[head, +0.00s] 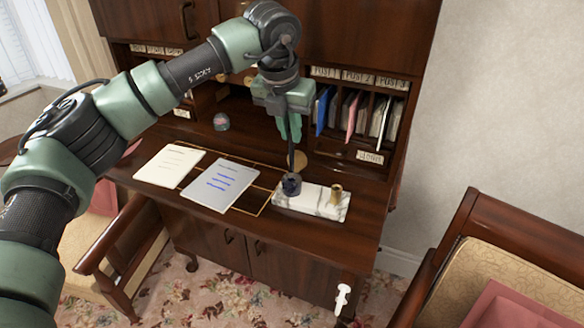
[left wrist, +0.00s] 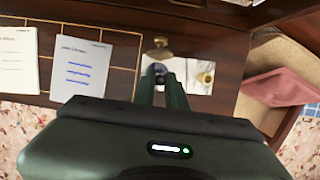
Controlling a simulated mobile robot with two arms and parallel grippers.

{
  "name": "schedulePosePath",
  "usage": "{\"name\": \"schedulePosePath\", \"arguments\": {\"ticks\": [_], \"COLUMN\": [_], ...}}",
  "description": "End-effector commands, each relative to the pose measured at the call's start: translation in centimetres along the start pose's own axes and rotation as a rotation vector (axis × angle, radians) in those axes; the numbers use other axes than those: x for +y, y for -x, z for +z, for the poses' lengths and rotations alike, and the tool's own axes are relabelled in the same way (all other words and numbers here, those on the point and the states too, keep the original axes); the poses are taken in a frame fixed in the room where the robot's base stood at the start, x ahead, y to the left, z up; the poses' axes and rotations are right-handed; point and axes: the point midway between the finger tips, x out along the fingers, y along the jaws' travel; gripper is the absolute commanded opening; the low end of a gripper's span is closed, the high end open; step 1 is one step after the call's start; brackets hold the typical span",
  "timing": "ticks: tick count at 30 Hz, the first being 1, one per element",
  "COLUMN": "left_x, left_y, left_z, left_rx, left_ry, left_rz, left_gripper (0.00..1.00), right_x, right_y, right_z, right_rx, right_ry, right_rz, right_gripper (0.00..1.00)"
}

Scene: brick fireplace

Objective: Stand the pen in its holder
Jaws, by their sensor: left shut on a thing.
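My left gripper (head: 291,135) is shut on a slim dark pen (head: 291,158), which hangs upright below the fingers. The pen's lower end meets the dark blue pot (head: 292,185) in the head view; I cannot tell whether it is inside or just above or behind it. The pot stands on the left part of a white marble base (head: 317,206). A small brass cup (head: 336,192) stands on the base's right part. In the left wrist view, the gripper fingers (left wrist: 171,90) hide most of the pen, and the brass cup (left wrist: 205,78) shows to their right.
A white sheet (head: 168,165) and a grey-blue sheet (head: 219,184) with writing lie on the desk at left. A round brass object (head: 299,161) is behind the pot. Slots with colored folders (head: 350,112) stand at the back. A chair (head: 500,260) is at right.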

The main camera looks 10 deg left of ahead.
Motion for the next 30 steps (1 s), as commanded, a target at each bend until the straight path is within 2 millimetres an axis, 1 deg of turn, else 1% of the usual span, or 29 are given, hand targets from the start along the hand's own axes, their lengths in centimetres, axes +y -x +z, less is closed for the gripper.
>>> {"name": "schedulePosePath", "arguments": {"ticks": [4, 7, 8, 12, 15, 18, 21, 23, 30], "left_x": [-0.2, -1.4, -2.0, -5.4, -7.7, -9.3, -10.3, -10.6, -10.7], "left_y": [0.2, 1.1, 1.5, 3.3, 4.3, 4.9, 5.1, 5.0, 4.9], "left_z": [0.1, 0.6, 0.8, 1.7, 2.1, 2.4, 2.4, 2.4, 2.4], "left_rx": [0.000, 0.003, 0.003, 0.006, 0.006, 0.004, 0.002, 0.002, 0.000], "left_ry": [-0.008, -0.060, -0.087, -0.244, -0.352, -0.433, -0.482, -0.498, -0.506], "left_rz": [-0.003, -0.016, -0.023, -0.068, -0.103, -0.132, -0.150, -0.155, -0.157], "left_gripper": [0.00, 0.00, 0.00, 0.00, 0.00, 0.00, 0.00, 0.00, 0.00], "right_x": [0.0, 0.0, 0.0, 0.0, 0.0, 0.0, 0.0, 0.0, 0.0], "right_y": [0.3, 1.7, 2.4, 5.9, 7.9, 9.3, 9.9, 10.1, 9.9], "right_z": [0.0, -0.1, -0.2, -0.5, -0.7, -0.8, -0.9, -0.9, -0.9], "right_rx": [0.000, 0.000, 0.000, 0.000, 0.000, 0.000, 0.000, 0.000, 0.000], "right_ry": [0.000, 0.000, 0.000, -0.001, -0.001, -0.001, -0.001, -0.001, -0.001], "right_rz": [-0.001, -0.001, -0.001, -0.002, -0.002, -0.002, -0.002, -0.002, -0.002], "right_gripper": [0.36, 0.36, 0.36, 0.36, 0.36, 0.36, 0.36, 0.36, 0.36]}}
